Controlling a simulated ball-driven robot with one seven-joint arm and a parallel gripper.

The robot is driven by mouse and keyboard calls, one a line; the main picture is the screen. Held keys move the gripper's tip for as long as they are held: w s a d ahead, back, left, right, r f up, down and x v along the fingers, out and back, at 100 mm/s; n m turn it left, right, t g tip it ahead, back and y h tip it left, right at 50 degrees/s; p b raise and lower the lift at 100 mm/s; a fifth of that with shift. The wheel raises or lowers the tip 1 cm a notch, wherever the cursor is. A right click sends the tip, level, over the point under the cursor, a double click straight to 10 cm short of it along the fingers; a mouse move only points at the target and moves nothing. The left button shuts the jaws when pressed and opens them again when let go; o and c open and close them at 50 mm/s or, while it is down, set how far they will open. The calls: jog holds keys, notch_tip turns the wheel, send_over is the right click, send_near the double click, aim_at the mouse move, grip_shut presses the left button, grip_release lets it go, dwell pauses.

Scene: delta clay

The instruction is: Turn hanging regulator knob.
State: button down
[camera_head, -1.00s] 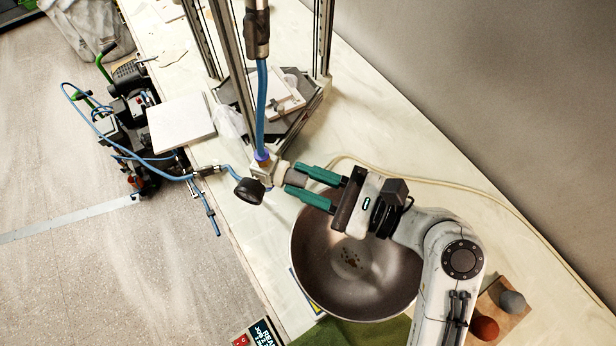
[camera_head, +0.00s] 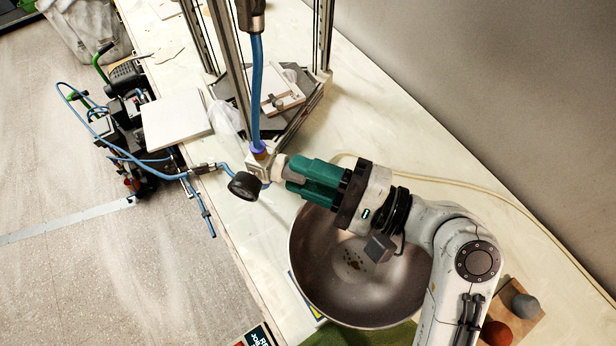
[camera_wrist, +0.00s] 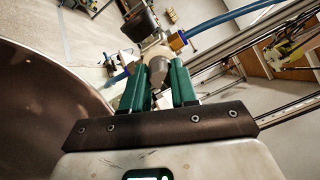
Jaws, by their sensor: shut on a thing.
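The regulator (camera_head: 258,165) hangs at the end of a blue hose (camera_head: 257,95) above the table. A round black gauge (camera_head: 244,186) is on its lower left. Its pale grey knob (camera_head: 297,164) sticks out to the right. My gripper (camera_head: 294,174), with green fingers, comes from the right and is shut on the knob. In the wrist view the grey knob (camera_wrist: 158,68) sits between the two green fingers (camera_wrist: 158,84). The fingers hide part of the knob, and no mark on it can be read.
A large brown bowl (camera_head: 335,290) stands on the table below my gripper. A metal frame (camera_head: 237,85) rises behind the regulator. A white slab (camera_head: 176,122) lies at the table's left edge. Grey and orange balls (camera_head: 524,306) lie on a board at the lower right.

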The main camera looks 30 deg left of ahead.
jog(key=shift+n+b, duration=0.75)
jog(key=shift+n, duration=0.55)
jog(key=c, duration=0.9)
grip_release()
jog(key=d, duration=0.3)
jog(key=d+p, duration=0.1)
jog(key=d, duration=0.3)
jog(key=w+d, duration=0.1)
jog(key=d, duration=0.2)
jog(key=shift+d+f, duration=0.3)
jog(key=shift+d, duration=0.1)
